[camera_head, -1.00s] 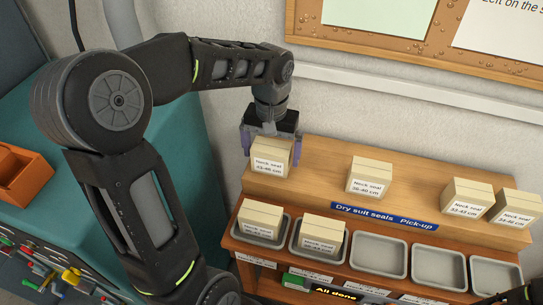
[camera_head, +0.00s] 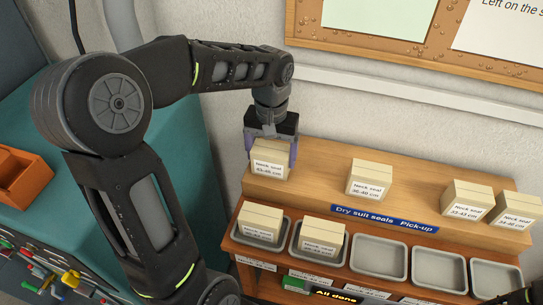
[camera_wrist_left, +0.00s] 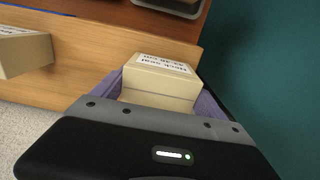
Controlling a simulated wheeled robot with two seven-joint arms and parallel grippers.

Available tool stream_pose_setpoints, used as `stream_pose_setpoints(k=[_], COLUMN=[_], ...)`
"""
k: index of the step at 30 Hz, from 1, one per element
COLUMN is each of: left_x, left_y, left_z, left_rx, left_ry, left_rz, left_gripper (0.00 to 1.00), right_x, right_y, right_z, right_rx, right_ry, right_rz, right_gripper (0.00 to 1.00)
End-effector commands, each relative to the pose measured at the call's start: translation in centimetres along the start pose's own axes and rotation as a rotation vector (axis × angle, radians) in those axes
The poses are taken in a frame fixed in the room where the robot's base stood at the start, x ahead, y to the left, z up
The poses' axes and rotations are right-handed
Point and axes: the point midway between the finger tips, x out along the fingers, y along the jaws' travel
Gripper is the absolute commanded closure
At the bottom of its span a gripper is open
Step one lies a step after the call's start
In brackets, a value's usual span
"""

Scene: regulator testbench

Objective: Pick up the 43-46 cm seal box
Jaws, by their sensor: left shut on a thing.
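The 43-46 cm seal box (camera_head: 269,160) is a cream box with a white "Neck seal" label at the left end of the upper wooden shelf. My left gripper (camera_head: 270,150) reaches it from behind and above, with its purple fingers on either side of it. In the left wrist view the box (camera_wrist_left: 160,84) sits between the two fingers (camera_wrist_left: 163,103), which are shut on it. Whether the box still touches the shelf is hard to tell. My right gripper is not clearly visible; only a dark part of my right arm shows at the lower right corner.
More neck seal boxes stand on the shelf: one in the middle (camera_head: 368,179) and two at the right (camera_head: 466,199). Below, two grey trays hold boxes (camera_head: 259,222) and other trays (camera_head: 379,257) are empty. A wall stands behind the shelf; a teal bench (camera_head: 165,110) is at left.

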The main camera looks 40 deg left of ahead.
Motion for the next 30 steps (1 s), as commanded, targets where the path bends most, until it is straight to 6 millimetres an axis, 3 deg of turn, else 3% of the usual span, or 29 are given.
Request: stream_pose_setpoints(k=[7, 18, 22, 30], left_x=[-2.2, -8.9, -9.9, -10.0], left_y=[0.1, 0.1, 0.0, 0.0], left_z=[-0.1, -0.1, 0.0, 0.0], left_rx=[0.001, 0.001, 0.001, 0.000], left_ry=[0.005, 0.003, 0.001, 0.001], left_rz=[0.001, 0.001, 0.001, 0.000], left_gripper=[0.61, 0.61, 0.61, 0.61], right_x=[0.3, 0.8, 0.8, 0.8], right_y=[0.1, 0.2, 0.2, 0.2], right_z=[0.0, -0.1, -0.1, -0.1], right_rx=[-0.001, -0.002, -0.002, -0.002], right_ry=[0.001, 0.002, 0.003, 0.003], right_rz=[-0.001, -0.003, -0.003, -0.003], right_gripper=[0.00, 0.00, 0.00, 0.00])
